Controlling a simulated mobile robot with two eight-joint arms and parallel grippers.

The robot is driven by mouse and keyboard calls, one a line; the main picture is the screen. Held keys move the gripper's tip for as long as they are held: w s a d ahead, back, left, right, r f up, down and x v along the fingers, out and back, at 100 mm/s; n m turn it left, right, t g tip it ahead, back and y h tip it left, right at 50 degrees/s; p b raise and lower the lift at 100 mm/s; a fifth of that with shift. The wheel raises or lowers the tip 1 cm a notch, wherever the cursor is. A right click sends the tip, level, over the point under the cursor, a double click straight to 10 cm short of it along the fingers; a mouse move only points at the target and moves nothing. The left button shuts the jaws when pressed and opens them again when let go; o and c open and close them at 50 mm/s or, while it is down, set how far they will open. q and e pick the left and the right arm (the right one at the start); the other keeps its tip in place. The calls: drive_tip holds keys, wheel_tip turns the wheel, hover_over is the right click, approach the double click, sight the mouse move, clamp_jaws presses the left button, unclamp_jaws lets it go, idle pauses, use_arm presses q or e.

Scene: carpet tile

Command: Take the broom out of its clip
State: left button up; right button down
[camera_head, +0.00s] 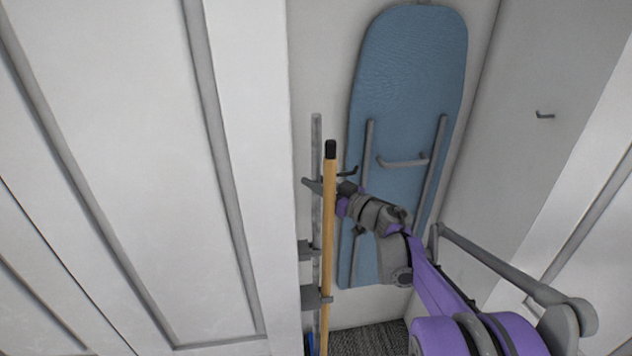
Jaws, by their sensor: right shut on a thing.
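The broom (328,240) stands nearly upright, with a tan wooden handle and a black tip at the top. Its lower end runs out at the bottom of the picture. My right gripper (334,188) reaches in from the right and is shut on the upper handle; its fingers are small and partly hidden. A grey clip (312,298) on the wall rail sits beside the lower handle. I cannot tell whether the handle is still inside it. My left gripper is not in view.
A grey vertical rail (316,140) with another bracket (306,250) runs behind the broom. A blue ironing board (412,75) hangs behind my right arm. A small hook (545,115) is on the right wall. White panels stand at the left. Dark carpet (372,340) shows below.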

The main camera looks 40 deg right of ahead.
sight(317, 159)
idle(0.8)
drive_tip(key=c, duration=1.3)
unclamp_jaws()
clamp_jaws()
drive_tip(key=shift+r, duration=0.1)
drive_tip(key=shift+r+p, duration=1.55)
drive_tip(key=shift+r, duration=1.65)
drive_tip(key=shift+d, duration=0.15)
